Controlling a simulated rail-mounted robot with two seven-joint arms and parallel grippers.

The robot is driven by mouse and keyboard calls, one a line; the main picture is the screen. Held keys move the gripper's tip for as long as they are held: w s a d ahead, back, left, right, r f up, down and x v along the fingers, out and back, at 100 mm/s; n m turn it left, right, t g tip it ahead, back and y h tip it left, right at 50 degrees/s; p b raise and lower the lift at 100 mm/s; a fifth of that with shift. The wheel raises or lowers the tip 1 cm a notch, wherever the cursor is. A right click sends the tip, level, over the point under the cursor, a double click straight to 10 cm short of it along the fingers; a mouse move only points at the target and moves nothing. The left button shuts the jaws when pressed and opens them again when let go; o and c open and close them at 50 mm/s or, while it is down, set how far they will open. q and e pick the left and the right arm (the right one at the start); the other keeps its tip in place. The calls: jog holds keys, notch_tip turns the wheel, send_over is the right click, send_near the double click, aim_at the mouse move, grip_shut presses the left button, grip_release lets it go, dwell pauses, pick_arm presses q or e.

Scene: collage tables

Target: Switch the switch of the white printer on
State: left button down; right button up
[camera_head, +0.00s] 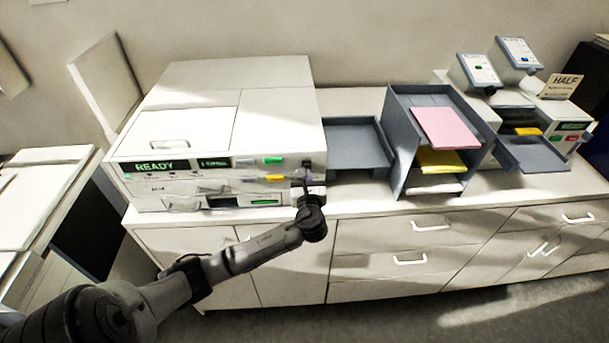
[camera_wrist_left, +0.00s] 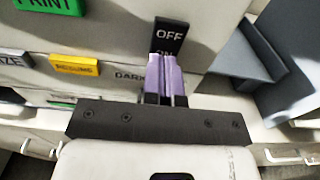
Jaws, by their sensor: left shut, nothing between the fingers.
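The white printer (camera_head: 270,110) stands on the left part of the counter, with a READY display on its front. Its black switch plate (camera_wrist_left: 171,35) reads OFF at the top and ON below, the ON partly hidden by my fingertips. My left gripper (camera_head: 308,178) is at the right end of the printer's front. In the left wrist view, its purple fingers (camera_wrist_left: 165,75) are shut with nothing between them, right in front of the lower part of the switch plate. I cannot tell whether they touch it. My right gripper is not in view.
A green PRINT button (camera_wrist_left: 48,5) and a yellow RESUME button (camera_wrist_left: 75,65) sit left of the switch. A grey tray (camera_head: 352,150) and a grey paper rack (camera_head: 399,150) with pink and yellow paper stand right of the printer. A second machine (camera_head: 567,116) is farther right.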

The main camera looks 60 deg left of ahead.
pick_arm(q)
jog(key=f+v, duration=0.2)
jog(key=v, duration=1.1)
jog(key=shift+d, duration=0.35)
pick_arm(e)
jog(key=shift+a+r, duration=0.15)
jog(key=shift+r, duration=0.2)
pick_arm(q)
jog(key=shift+s+f, duration=0.1)
